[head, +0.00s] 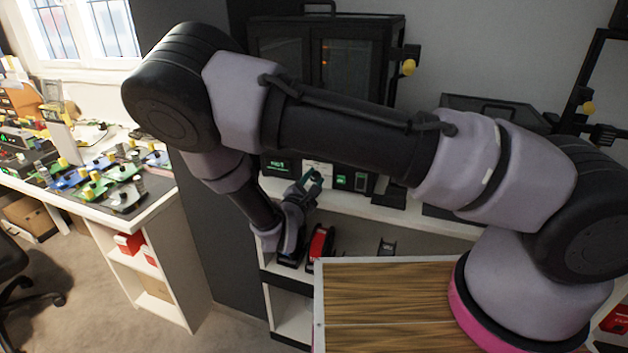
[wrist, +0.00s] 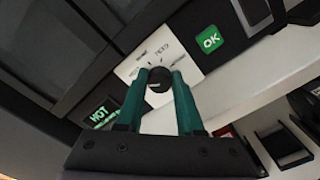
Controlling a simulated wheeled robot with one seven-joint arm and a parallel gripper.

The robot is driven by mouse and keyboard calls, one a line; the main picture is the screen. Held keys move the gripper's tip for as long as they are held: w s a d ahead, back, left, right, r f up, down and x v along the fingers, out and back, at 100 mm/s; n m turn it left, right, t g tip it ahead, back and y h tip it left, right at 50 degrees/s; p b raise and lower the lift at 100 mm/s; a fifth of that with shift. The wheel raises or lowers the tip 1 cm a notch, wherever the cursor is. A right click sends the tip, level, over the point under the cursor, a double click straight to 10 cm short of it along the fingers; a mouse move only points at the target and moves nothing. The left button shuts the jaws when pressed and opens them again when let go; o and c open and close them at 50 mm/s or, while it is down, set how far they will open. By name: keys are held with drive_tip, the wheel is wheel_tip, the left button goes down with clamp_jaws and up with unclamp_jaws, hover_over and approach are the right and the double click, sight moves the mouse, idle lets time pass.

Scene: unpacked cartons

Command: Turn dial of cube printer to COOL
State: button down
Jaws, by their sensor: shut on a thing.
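The cube printer (head: 284,47) is the black cabinet with a glass front, standing on the white bench behind my arm. In the wrist view its black round dial (wrist: 159,80) sits on a white label plate (wrist: 190,62). The printed words around the dial are too small to read surely. A small screen (wrist: 103,112) to the left shows "HOT" in green. My gripper (wrist: 161,78) has its green fingers on both sides of the dial, shut on it. In the head view my gripper (head: 312,180) is at the printer's front panel, and the dial is hidden there.
A green "OK" sign (wrist: 209,39) is right of the dial. Below the bench, shelves hold a red and black item (head: 320,243). A worktable (head: 150,200) with many small parts stands left. A wood-topped surface (head: 385,300) is in front of the printer.

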drive_tip(key=n, duration=0.5)
drive_tip(key=shift+n, duration=0.4)
idle(0.4)
drive_tip(key=c, duration=0.5)
unclamp_jaws()
drive_tip(key=shift+c, duration=0.2)
drive_tip(key=shift+a, duration=0.1)
drive_tip(key=v, duration=1)
drive_tip(key=shift+s, duration=0.4)
drive_tip(key=shift+a, duration=0.2)
